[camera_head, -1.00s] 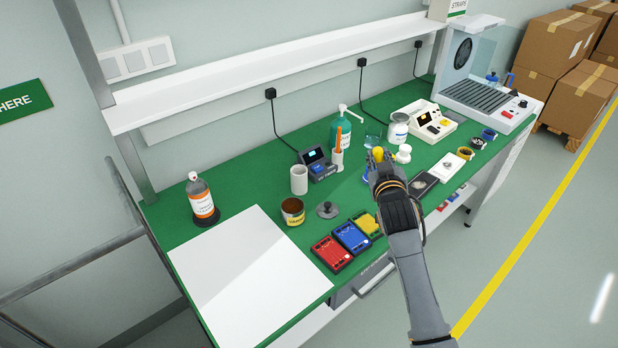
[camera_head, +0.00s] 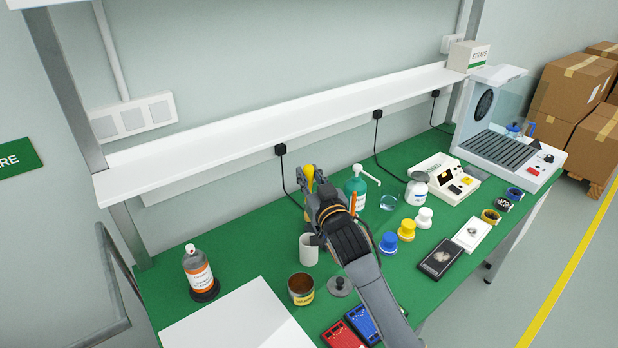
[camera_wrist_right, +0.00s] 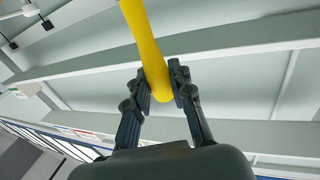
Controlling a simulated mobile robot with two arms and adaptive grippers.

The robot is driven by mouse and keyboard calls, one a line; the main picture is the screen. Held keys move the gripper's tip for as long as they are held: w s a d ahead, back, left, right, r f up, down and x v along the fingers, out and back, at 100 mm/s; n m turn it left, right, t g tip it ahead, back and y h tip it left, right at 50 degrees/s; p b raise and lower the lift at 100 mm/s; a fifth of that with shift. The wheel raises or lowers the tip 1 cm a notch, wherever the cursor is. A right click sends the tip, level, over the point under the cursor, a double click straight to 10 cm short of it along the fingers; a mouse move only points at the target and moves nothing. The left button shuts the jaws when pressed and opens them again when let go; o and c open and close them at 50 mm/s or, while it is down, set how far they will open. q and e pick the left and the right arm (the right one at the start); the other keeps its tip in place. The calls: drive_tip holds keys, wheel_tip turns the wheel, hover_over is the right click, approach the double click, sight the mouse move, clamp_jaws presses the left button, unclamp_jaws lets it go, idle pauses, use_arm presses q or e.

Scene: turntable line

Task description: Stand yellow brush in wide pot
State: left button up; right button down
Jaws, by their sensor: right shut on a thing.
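My right gripper (camera_head: 310,183) is shut on the yellow brush (camera_head: 309,172) and holds it raised above the back of the bench. In the right wrist view the brush's yellow handle (camera_wrist_right: 148,42) passes between the fingers and extends out of the top of the picture. A wide, pale cylindrical pot (camera_head: 309,250) stands upright on the green bench, below the gripper in the picture. Its opening is partly hidden by my arm. An orange handle (camera_head: 353,203) shows behind the arm; what holds it is hidden. My left gripper is not in view.
An open brown tin (camera_head: 301,290) and a grey lid (camera_head: 340,286) lie in front of the pot. A spray bottle (camera_head: 199,273) stands left, a green pump bottle (camera_head: 355,190) right. A white shelf (camera_head: 270,126) runs behind. Green bench left of the pot is free.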

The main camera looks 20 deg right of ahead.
drive_tip(key=shift+s+f+b, duration=0.15)
drive_tip(key=shift+f+b, duration=0.35)
drive_tip(key=shift+f, duration=0.15)
wheel_tip(320, 180, down, 5)
drive_tip(key=b, duration=0.4)
drive_tip(key=shift+r+b, duration=0.1)
drive_tip(key=shift+b, duration=0.25)
drive_tip(key=shift+f+b, duration=1.95)
drive_tip(key=shift+f, duration=1.2)
drive_tip(key=c, duration=1.1)
unclamp_jaws()
drive_tip(key=s, duration=1.1)
drive_tip(key=shift+s+d+f, duration=0.1)
drive_tip(key=shift+s+d, duration=0.15)
drive_tip(key=shift+s, duration=0.15)
